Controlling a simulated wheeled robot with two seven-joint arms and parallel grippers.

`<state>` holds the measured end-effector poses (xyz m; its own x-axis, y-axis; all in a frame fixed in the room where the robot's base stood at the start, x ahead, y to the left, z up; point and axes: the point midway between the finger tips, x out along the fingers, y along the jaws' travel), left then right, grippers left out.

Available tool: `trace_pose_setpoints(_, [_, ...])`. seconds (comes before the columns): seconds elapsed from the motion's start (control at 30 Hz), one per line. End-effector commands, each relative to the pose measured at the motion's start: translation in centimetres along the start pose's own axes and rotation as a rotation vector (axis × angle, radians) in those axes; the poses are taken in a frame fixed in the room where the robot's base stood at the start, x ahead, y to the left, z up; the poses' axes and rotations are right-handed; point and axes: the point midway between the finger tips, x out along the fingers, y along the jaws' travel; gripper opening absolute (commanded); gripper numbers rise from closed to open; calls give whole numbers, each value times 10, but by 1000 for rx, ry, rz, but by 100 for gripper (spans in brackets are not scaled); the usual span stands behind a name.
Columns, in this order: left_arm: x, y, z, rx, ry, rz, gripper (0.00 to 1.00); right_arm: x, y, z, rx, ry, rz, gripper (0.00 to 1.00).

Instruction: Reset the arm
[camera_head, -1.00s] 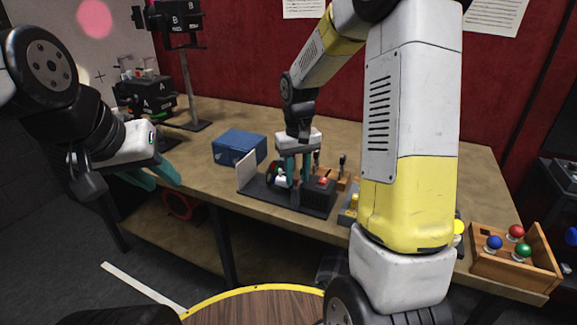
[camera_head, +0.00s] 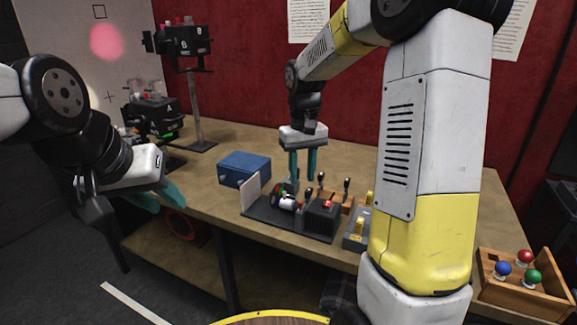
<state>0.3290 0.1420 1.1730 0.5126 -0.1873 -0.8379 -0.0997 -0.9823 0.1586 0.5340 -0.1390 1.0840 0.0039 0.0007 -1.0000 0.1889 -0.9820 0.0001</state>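My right gripper (camera_head: 302,172) points down above the black panel (camera_head: 288,222) on the table. Its two teal fingers are apart and nothing shows between them. The panel carries a white upright plate (camera_head: 250,191), a white cylinder-like part (camera_head: 289,203) and a dark box with a red button (camera_head: 328,204). My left gripper (camera_head: 168,197) is at the left, in front of the table edge. Its teal fingers look spread, with nothing seen between them.
A blue box (camera_head: 244,168) sits behind the panel. Black devices (camera_head: 152,117) on a stand are at the back left. A wooden crate (camera_head: 500,300) with red, blue and green balls is at the right front. A grey block with yellow parts (camera_head: 356,238) is partly hidden by my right arm.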

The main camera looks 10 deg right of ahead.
Motion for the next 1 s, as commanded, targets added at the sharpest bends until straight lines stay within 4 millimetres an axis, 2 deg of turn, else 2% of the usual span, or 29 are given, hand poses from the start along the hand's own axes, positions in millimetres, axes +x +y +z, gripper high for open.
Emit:
trace_pose_setpoints(0.17, [0,0,0,0,0,0,33,-26,-2,23,14,67,-9,33])
trace_pose_setpoints(0.3, [0,0,0,0,0,0,33,-58,-7,63,39,175,-29,33])
trace_pose_setpoints(0.5, [0,0,0,0,0,0,33,-86,-18,127,80,341,-67,33])
trace_pose_setpoints(0.6, [0,0,0,0,0,0,33,-91,-24,155,99,419,-88,33])
trace_pose_setpoints(0.73, [0,0,0,0,0,0,33,-92,-30,183,117,498,-111,33])
trace_pose_setpoints(0.83, [0,0,0,0,0,0,33,-91,-34,195,126,537,-123,33])
trace_pose_setpoints(1.0, [0,0,0,0,0,0,33,-89,-36,202,131,560,-130,33])
